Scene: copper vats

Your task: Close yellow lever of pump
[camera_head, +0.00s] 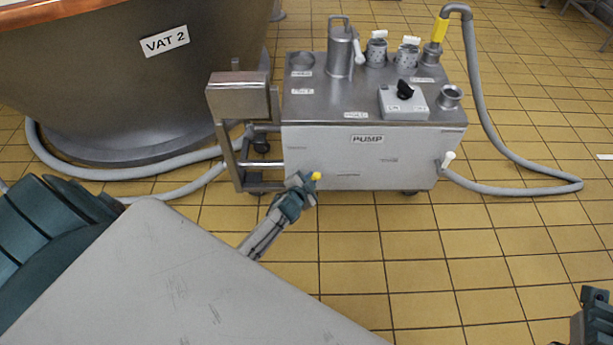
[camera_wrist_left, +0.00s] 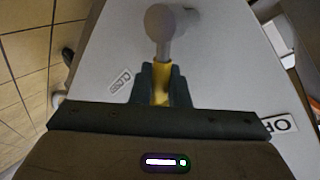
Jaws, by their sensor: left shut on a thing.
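The pump (camera_head: 362,155) is a grey metal cart with a "PUMP" label on its front. My left gripper (camera_head: 305,186) is at the lower left of this front face, around the yellow lever (camera_head: 316,176). In the left wrist view, my gripper (camera_wrist_left: 161,88) is shut on the yellow lever handle (camera_wrist_left: 161,72). A grey shaft and a round knob (camera_wrist_left: 160,20) lie beyond the fingers. A label starting "OP" (camera_wrist_left: 284,124) is at right, and a small blurred label (camera_wrist_left: 119,81) is at left. My right gripper (camera_head: 594,305) is partly in view at the lower right, far from the pump.
A white-tipped lever (camera_head: 448,159) is on the pump's right side. Grey hoses (camera_head: 520,189) lie on the yellow tiles at right and left. Vat 2 (camera_head: 130,85) stands at left. The floor (camera_head: 420,255) in front of the pump is open.

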